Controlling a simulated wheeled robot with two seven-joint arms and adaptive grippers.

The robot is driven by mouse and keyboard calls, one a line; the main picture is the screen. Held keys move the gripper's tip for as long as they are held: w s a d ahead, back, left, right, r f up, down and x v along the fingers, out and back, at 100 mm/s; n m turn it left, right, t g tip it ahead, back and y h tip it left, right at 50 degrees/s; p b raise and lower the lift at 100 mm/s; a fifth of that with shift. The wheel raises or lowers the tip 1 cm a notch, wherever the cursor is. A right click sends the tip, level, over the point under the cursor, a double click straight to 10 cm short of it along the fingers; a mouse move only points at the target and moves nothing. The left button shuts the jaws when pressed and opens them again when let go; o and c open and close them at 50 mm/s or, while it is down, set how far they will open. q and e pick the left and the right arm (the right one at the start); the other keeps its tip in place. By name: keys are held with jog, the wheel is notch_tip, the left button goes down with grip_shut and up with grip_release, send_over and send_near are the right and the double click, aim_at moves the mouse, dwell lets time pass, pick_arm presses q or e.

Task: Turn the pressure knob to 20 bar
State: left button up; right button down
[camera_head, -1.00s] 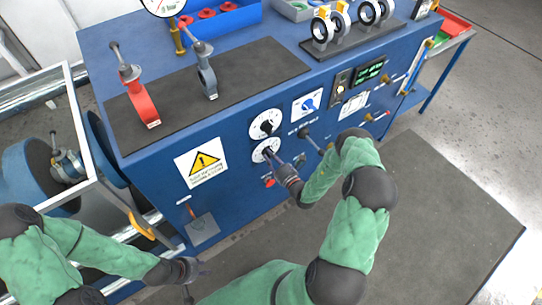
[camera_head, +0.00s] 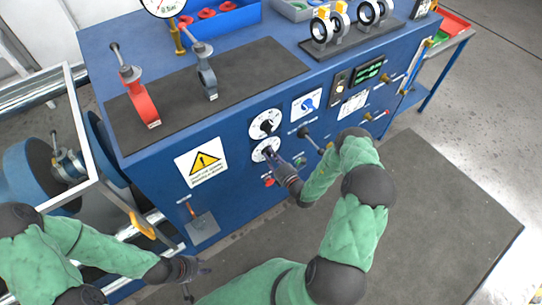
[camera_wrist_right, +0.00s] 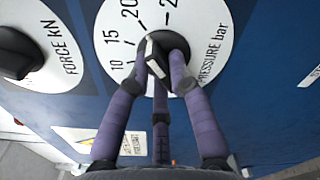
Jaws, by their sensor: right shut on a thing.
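The pressure knob (camera_wrist_right: 177,47) is black and sits at the middle of a white dial (camera_wrist_right: 115,35) marked "PRESSURE bar", with 10, 15 and 20 readable. My right gripper (camera_wrist_right: 164,75) has its purple fingers around the knob and is shut on it, covering part of the dial. A grey tip on the knob shows between the fingers; its exact reading is unclear. In the head view, the pressure dial (camera_head: 261,153) is the lower of two dials, with my right gripper (camera_head: 275,162) against it. My left gripper (camera_head: 190,272) is empty, fingers apart, at the lower left.
The force knob (camera_wrist_right: 18,52) is beside the pressure dial. A blue selector (camera_head: 307,103) and a lit green display (camera_head: 369,71) are on the same blue panel. A lever (camera_head: 311,139) sticks out close to my right gripper.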

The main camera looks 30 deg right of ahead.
jog(key=shift+f, duration=0.1)
jog(key=c, duration=1.1)
grip_release()
jog(key=shift+s, duration=0.1)
jog(key=s, duration=0.8)
jog(key=s+d, duration=0.1)
jog(key=s, duration=0.3)
jog(key=shift+w+a, duration=0.1)
jog(key=shift+a, duration=0.05)
